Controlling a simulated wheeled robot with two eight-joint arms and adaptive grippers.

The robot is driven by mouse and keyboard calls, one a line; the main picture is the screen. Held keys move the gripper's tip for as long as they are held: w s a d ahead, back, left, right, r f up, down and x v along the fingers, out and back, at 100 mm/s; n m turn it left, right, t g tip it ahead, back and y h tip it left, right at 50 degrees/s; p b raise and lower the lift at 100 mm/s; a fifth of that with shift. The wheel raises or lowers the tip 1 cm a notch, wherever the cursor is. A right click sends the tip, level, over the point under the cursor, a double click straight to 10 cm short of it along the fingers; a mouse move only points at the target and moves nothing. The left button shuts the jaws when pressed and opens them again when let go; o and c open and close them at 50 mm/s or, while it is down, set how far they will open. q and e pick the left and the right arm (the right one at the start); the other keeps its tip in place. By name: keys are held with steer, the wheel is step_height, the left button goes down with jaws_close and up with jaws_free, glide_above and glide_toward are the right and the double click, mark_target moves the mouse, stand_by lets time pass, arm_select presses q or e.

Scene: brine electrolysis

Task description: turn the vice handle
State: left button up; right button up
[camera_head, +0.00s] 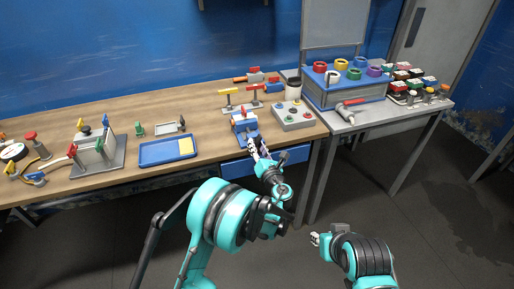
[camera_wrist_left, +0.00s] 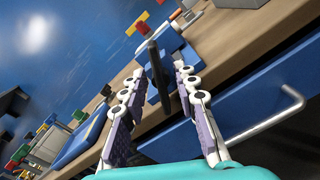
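The blue vice (camera_head: 245,127) stands at the front edge of the wooden workbench. It also shows at the top of the left wrist view (camera_wrist_left: 178,48). Its dark bar-shaped handle (camera_wrist_left: 158,75) sticks out toward me. My left gripper (camera_head: 258,146) is at the front of the vice. In the left wrist view its two fingers (camera_wrist_left: 160,80) are spread on either side of the handle, with a small gap seen on each side. Contact cannot be told. My right gripper (camera_head: 316,239) is low in front of the grey table, away from the vice; its fingers are too small to read.
A grey button box (camera_head: 293,116) stands right of the vice. A blue tray (camera_head: 165,152) lies to its left. A blue drawer with a metal pull (camera_wrist_left: 275,120) is under the bench edge. A red-handled valve (camera_head: 347,108) sits on the grey side table.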

arm_select(q)
jaws_close()
steer(key=shift+s+a+f+n, duration=0.1)
steer(key=shift+n, duration=5.1)
steer(key=shift+a+f+n, duration=0.1)
steer(key=shift+n, duration=5.1)
